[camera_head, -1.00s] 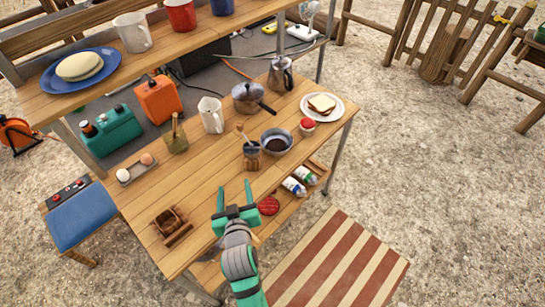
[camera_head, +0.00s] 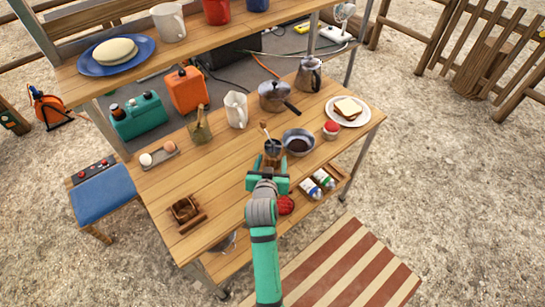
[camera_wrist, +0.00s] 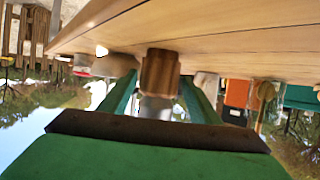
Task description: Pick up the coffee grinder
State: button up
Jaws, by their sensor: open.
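The coffee grinder (camera_head: 272,148) stands upright near the front edge of the wooden table, with a dark top, a crank with a pale knob and a wooden body. My gripper (camera_head: 270,170) is open at table height, directly in front of the grinder, and hides its lower part in the head view. In the wrist view, which shows the scene upside down, the grinder's wooden body (camera_wrist: 160,72) appears between the two green fingers of my gripper (camera_wrist: 158,88). I cannot tell whether the fingers touch it.
A saucepan (camera_head: 275,96) and a white pitcher (camera_head: 236,109) stand behind. A wooden holder (camera_head: 186,209) lies at front left. The table between holder and grinder is clear.

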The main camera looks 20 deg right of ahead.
aim_at(273, 157)
jog(key=x, duration=0.3)
jog(key=shift+w, duration=0.2)
jog(key=shift+s+d, duration=0.15)
jog(key=shift+s, duration=0.05)
jog(key=c, duration=1.2)
